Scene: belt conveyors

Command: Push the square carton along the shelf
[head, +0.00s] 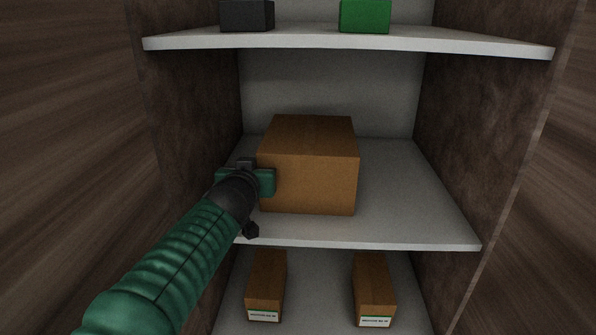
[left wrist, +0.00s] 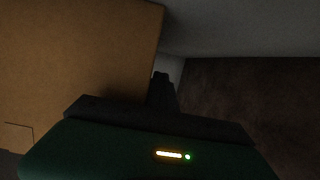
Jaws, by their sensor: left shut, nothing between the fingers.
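A brown square carton (head: 308,172) sits upright on the middle shelf (head: 400,215), left of the shelf's centre. My left gripper (head: 250,168) is at the carton's left side in the head view, close to its front left edge. It is shut and holds nothing. In the left wrist view the carton (left wrist: 75,55) fills the upper left, beside the dark fingers (left wrist: 161,80). I cannot tell for sure whether the fingers touch the carton. My right gripper does not show.
The upper shelf (head: 350,40) holds a black box (head: 247,15) and a green box (head: 365,16). Two narrow labelled cartons stand on the lower level, one left (head: 267,285) and one right (head: 373,288). The middle shelf is clear right of the carton, up to the brown side wall (head: 480,130).

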